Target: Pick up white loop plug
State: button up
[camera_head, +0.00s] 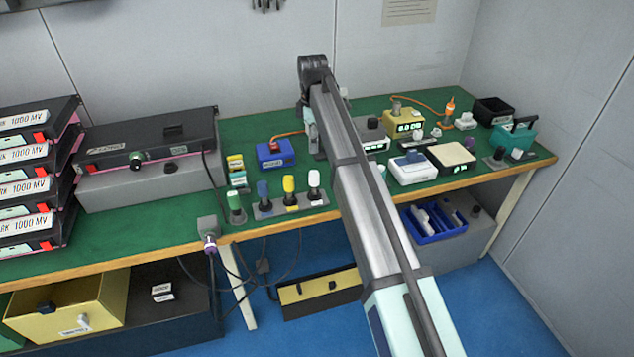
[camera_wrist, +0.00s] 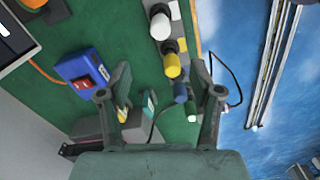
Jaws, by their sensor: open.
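The white loop plug (camera_head: 314,182) stands upright at the right end of a row of plugs near the table's front edge. It also shows at the top of the wrist view (camera_wrist: 160,24), beyond my fingertips. Next to it in the row are a yellow plug (camera_head: 289,187), a blue plug (camera_head: 263,192) and a green plug (camera_head: 236,205). My gripper (camera_wrist: 160,76) is open and empty, its fingers on either side of the lower part of the wrist view. In the head view my arm hides most of the gripper.
A blue box with a red switch (camera_head: 276,152) stands behind the plugs; it shows at left in the wrist view (camera_wrist: 86,73). Bare green table lies around the blue box.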

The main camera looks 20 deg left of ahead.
aim_at(314, 181)
notch_tip(314, 181, down, 12)
jog(key=p, duration=0.2)
jog(key=shift+r+p, duration=0.25)
jog(key=shift+p, duration=0.1)
jog(key=shift+d+f+p, duration=0.1)
jog(key=shift+f+p, duration=1.05)
jog(key=shift+f, duration=1.5)
grip_shut()
